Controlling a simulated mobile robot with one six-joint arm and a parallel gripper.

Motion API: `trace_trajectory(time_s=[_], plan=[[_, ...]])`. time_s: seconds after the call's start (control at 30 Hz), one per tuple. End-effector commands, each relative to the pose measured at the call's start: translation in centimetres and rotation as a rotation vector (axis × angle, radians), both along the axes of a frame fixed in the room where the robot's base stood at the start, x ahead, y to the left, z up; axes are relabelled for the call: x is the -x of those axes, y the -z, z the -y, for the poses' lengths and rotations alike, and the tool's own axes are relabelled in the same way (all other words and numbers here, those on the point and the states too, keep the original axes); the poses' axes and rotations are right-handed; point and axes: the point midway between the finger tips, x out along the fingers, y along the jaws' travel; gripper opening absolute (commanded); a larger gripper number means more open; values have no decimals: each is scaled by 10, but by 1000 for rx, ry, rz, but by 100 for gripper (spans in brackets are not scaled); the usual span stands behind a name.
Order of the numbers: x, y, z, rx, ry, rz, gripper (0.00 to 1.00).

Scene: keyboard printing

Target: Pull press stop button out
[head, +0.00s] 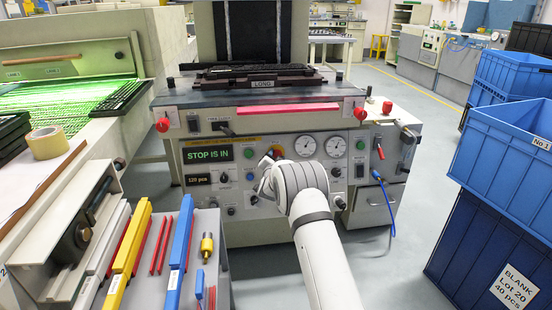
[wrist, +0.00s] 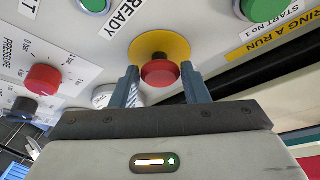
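The press stop button is a red mushroom knob (wrist: 160,73) on a yellow round plate (wrist: 160,44). In the wrist view it sits between the two fingertips of my gripper (wrist: 160,82). One finger is on each side, very close to the knob's edges. I cannot tell whether they touch it. In the head view my arm's end (head: 268,182) is at the front panel of the press and hides most of the button. The green display (head: 208,154) on the panel reads "STOP IS IN".
Close by on the panel are a green button (wrist: 264,9), a red knob (wrist: 43,79) and gauges (head: 305,146). A bench with coloured bars (head: 140,235) stands at the left front. Blue crates (head: 510,130) stand at the right. Grey floor between press and crates is clear.

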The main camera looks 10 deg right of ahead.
Motion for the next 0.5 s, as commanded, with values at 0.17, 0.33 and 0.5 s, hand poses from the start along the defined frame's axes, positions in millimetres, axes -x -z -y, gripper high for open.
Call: trace_trajectory(time_s=[0.17,0.33,0.5], plan=[[0,0,0,0,0,0,26],[0,0,0,0,0,0,12],[0,0,0,0,0,0,0]])
